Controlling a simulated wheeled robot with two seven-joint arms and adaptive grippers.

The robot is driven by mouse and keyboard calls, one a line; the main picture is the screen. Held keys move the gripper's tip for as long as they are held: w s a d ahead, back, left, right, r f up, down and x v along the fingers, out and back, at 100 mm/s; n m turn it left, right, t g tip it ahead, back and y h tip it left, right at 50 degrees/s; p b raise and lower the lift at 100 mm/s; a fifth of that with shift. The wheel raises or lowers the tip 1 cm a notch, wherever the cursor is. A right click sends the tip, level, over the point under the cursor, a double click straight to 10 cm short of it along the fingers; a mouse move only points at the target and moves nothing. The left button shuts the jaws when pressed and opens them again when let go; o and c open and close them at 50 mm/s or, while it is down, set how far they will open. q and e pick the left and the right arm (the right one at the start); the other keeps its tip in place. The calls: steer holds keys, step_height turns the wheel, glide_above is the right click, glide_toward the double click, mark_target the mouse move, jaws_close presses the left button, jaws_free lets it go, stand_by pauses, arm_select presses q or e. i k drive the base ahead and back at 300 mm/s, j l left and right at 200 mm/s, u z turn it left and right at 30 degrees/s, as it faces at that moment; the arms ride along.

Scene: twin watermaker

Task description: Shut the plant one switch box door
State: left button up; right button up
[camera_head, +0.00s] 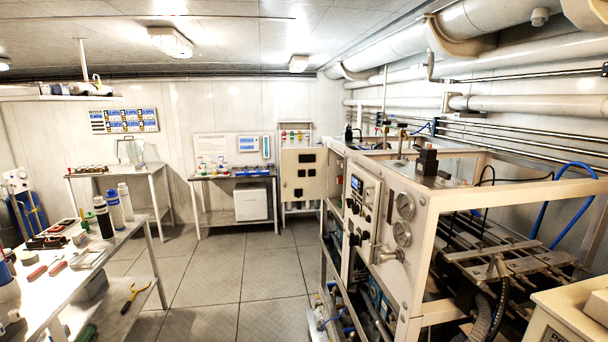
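No part labelled as the plant one switch box can be read in this view. The frame rack (428,215) on the right carries a control panel (361,196) with a small display and knobs, and a panel with two round gauges (404,206). A cream box (566,317) with partly cut-off lettering shows at the bottom right corner. Neither of my grippers is in view.
A workbench (128,237) with bottles and tools runs along the left. Two small tables, one at the back left (94,170) and one at the back middle (215,177), stand by the wall. The tiled floor (215,285) between bench and rack is clear. Large pipes (480,20) run overhead at the right.

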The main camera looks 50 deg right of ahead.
mark_target(303, 170)
steer(key=i+j+z, duration=0.1)
steer(key=i, duration=0.2)
steer(key=i+j+z, duration=0.15)
steer(key=i, duration=0.15)
steer(key=i+z, duration=0.15)
steer(key=i, duration=0.3)
steer(key=i+j+z, duration=0.15)
steer(key=i, duration=0.35)
steer(key=i+z, duration=0.5)
steer(key=i, duration=0.3)
steer(key=i+z, duration=0.2)
steer(key=i, duration=2.05)
steer(key=i+j+z, duration=0.1)
steer(key=z, duration=0.2)
steer(key=i+j+z, duration=0.2)
steer(key=z, duration=0.15)
steer(key=i+j+z, duration=0.1)
steer(key=z, duration=0.35)
steer(key=i+j+z, duration=0.1)
steer(key=z, duration=0.35)
steer(key=k+j, duration=0.05)
steer(key=j, duration=0.05)
